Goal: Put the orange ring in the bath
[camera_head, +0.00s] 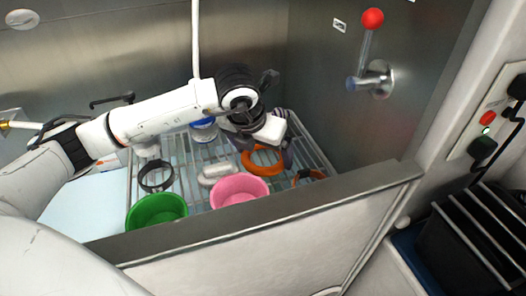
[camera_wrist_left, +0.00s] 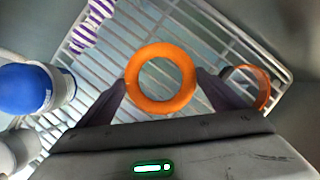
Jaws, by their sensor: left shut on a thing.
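The orange ring (camera_head: 262,169) is at the right part of the wire rack area in the steel bath (camera_head: 325,196). In the left wrist view the orange ring (camera_wrist_left: 160,104) sits between the two dark fingers of my left gripper (camera_wrist_left: 162,84), with a finger against each side. My left gripper (camera_head: 264,152) is shut on it, pointing down; its wrist hides part of the ring in the head view. I cannot tell whether the ring touches the rack or hangs just above it. My right gripper is not in view.
A pink bowl (camera_head: 240,189), a green bowl (camera_head: 157,211), a black collar (camera_head: 156,177), a white oblong thing (camera_head: 216,173) and a blue-capped bottle (camera_wrist_left: 28,88) are around. An orange-brown collar (camera_head: 309,176) lies close right of the ring. A red-knobbed lever (camera_head: 371,30) is on the wall.

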